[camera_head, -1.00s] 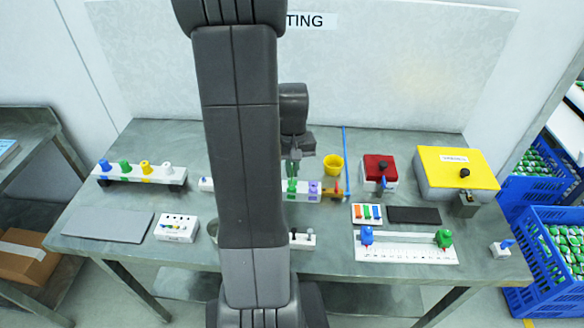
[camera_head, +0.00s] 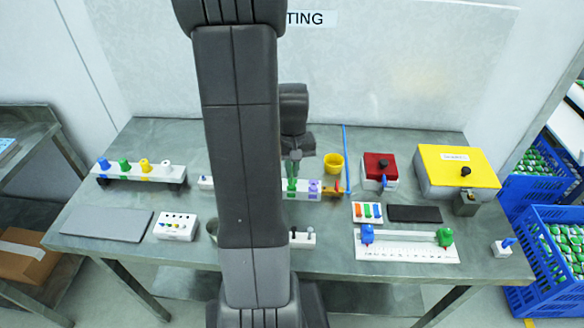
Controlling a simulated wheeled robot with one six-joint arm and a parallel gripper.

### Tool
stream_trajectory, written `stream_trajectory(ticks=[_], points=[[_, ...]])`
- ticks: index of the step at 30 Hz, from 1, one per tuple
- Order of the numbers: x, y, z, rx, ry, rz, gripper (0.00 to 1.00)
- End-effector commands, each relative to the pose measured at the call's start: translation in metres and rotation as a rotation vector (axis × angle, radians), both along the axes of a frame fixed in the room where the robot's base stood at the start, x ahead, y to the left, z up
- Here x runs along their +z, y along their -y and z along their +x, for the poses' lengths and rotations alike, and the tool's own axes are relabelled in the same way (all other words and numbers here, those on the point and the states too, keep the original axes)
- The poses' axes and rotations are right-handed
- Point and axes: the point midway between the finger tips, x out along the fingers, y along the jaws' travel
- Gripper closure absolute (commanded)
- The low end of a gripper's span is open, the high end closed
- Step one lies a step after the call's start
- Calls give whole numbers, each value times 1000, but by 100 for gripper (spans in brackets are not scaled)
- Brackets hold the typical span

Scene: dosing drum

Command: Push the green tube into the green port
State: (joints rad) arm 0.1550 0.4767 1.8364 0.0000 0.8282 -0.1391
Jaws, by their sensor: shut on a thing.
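A long white block (camera_head: 301,195) with coloured ports stands mid-table, partly hidden behind my arm. My gripper (camera_head: 292,169) points down over its green position and is shut on a green tube (camera_head: 292,182). The tube is small and mostly covered by the fingers. The green port lies right beneath the tube, with a green mark (camera_head: 291,193) on the block's front. I cannot tell how deep the tube sits in the port. A purple port (camera_head: 314,185) is just to the right.
A white rack (camera_head: 165,173) with blue, green, yellow and white pieces stands at the left. A blue line (camera_head: 345,150) crosses the table near the cup. My arm hides the table's middle.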

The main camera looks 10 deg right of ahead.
Motion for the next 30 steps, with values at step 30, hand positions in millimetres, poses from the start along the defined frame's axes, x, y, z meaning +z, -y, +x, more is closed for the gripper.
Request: stream_trajectory(ticks=[30], points=[[-17, 0, 0, 0, 0, 0, 100]])
